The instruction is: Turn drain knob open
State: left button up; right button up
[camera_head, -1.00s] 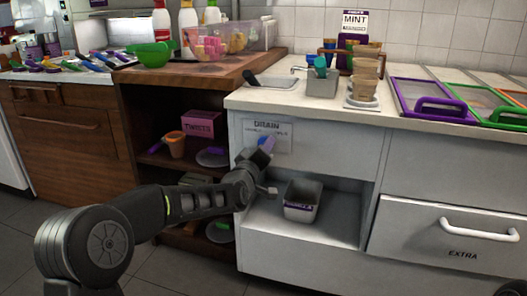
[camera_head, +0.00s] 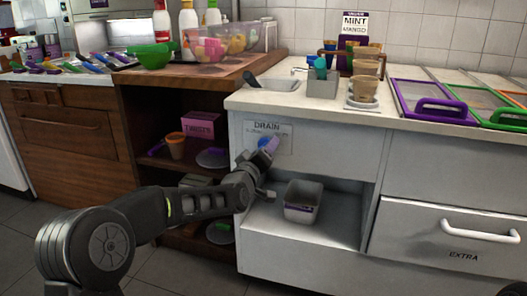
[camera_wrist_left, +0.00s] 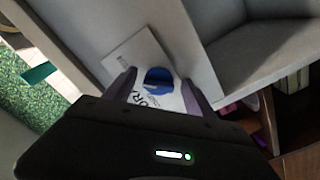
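The drain knob is a blue round knob (camera_wrist_left: 158,80) on a white plate lettered DRAIN (camera_head: 283,134), fixed to the white cabinet front. My left gripper (camera_wrist_left: 156,91) is open, with its two purple fingers on either side of the knob and gaps showing between fingers and knob. In the head view the left gripper (camera_head: 270,146) is at the plate and partly covers the knob and lettering. I cannot tell how far the knob is turned. My right gripper is not in view.
A grey tub (camera_head: 302,203) stands in the open bay just below and right of the left gripper. The counter above holds a sink (camera_head: 277,85), cups (camera_head: 363,88) and lidded bins. An open wooden shelf (camera_head: 160,160) is to the left.

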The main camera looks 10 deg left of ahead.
pick_arm(q)
jog(key=s+p, duration=0.1)
jog(key=s, duration=0.6)
jog(key=shift+s+a, duration=0.25)
jog(key=shift+s, duration=0.15)
